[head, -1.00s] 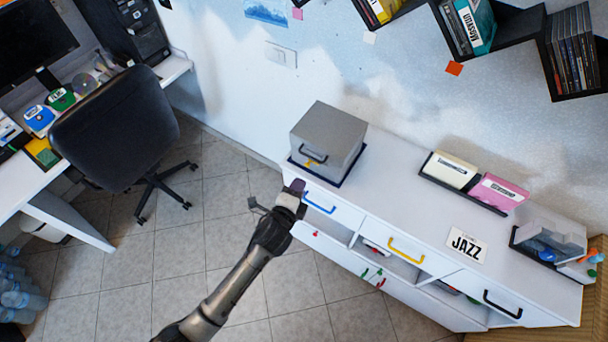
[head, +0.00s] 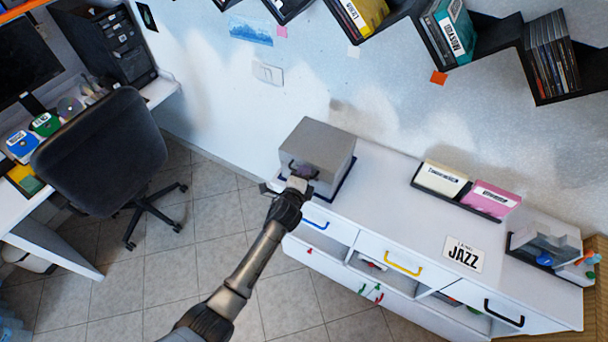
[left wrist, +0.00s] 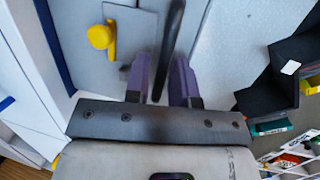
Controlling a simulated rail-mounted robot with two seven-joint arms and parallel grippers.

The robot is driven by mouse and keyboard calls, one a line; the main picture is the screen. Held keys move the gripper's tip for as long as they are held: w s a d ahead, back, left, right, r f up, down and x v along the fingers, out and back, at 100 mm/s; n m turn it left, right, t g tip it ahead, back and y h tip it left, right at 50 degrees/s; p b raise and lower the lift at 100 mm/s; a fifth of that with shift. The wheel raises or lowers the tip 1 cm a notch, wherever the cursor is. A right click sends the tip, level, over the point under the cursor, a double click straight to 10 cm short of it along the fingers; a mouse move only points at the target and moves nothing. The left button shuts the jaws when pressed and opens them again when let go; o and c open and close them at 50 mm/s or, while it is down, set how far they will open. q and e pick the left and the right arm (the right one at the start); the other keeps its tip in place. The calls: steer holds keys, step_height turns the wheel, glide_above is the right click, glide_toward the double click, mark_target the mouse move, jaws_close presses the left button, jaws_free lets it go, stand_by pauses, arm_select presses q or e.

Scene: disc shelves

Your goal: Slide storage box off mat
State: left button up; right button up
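The grey storage box (head: 322,140) stands on a dark blue mat (head: 346,184) at the left end of the white cabinet top. My left gripper (head: 304,172) is at the box's front face, where its dark handle is. In the left wrist view, the purple fingers of this gripper (left wrist: 162,78) stand apart, one on each side of the dark handle (left wrist: 174,35), with narrow gaps visible. The box face (left wrist: 80,20) there carries a yellow latch (left wrist: 101,37). The mat also shows as a blue strip (left wrist: 52,45). My right gripper is not in view.
On the cabinet top (head: 385,208), a black tray with a cream box (head: 441,177) and a pink box (head: 493,198) stands to the right, then a JAZZ sign (head: 463,254). The top between the box and this tray is clear. An office chair (head: 100,150) stands left.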

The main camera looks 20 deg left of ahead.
arm_select(q)
steer(key=shift+w, duration=0.15)
steer(key=shift+c, duration=0.4)
jaws_close()
